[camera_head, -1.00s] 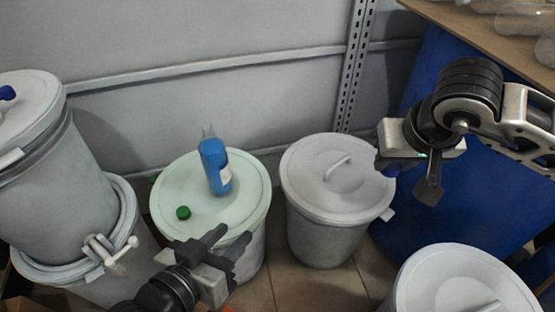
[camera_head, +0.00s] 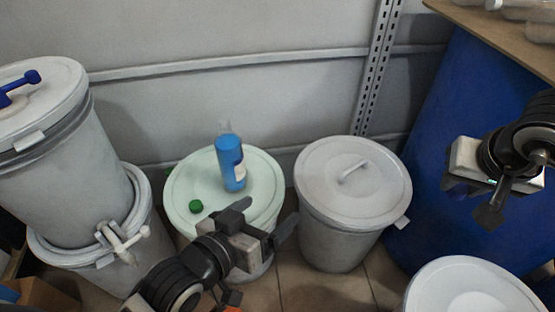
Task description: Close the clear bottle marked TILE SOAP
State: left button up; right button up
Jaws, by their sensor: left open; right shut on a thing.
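A bottle (camera_head: 229,165) stands on the pale green drum lid (camera_head: 187,180). It has a clear, uncapped-looking top, a blue body and a pale label too small to read. A green cap (camera_head: 196,207) lies on the same lid, left of the bottle. My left gripper (camera_head: 264,218) is open and empty, over the front right of that lid, nearer the camera than the bottle and apart from it. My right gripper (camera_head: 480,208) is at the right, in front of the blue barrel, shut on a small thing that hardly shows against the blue.
A grey lidded drum (camera_head: 335,222) stands right of the green lid. Stacked grey drums (camera_head: 85,180) stand at the left, with a blue-handled thing (camera_head: 25,81) on top. A blue barrel (camera_head: 430,175) stands under a wooden shelf (camera_head: 500,38) at the right. Another white lid (camera_head: 465,290) is at front right.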

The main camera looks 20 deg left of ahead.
pick_arm(q)
jog(key=w+a+f+n+t+y+b, duration=0.25)
jog(key=w+a+f+y+b, duration=0.2)
jog(key=a, duration=0.45)
jog(key=t+y+b, duration=0.2)
send_near(222, 159)
jog(key=w, duration=0.3)
pick_arm(e)
jog(key=d+f+m, duration=0.1)
jog(key=d+f, duration=0.1)
jog(key=f, duration=0.4)
jog(key=d+f+m+h, duration=0.1)
jog(key=d+f+m, duration=0.1)
jog(key=f, duration=0.5)
jog(key=d+f+m+h, duration=0.1)
jog(key=d+f+m, duration=0.1)
jog(key=f, duration=0.4)
jog(key=shift+w+d+f+g, duration=0.15)
jog(key=shift+d+f+g, duration=0.2)
jog(key=shift+d, duration=0.2)
pick_arm(q)
jog(key=shift+a+r+m, duration=0.1)
jog(key=shift+a+m, duration=0.15)
jog(key=shift+m, duration=0.1)
jog(key=w, duration=0.6)
jog(key=shift+w+a, duration=0.15)
jog(key=shift+w, duration=0.25)
pick_arm(e)
jog(key=shift+f, duration=0.15)
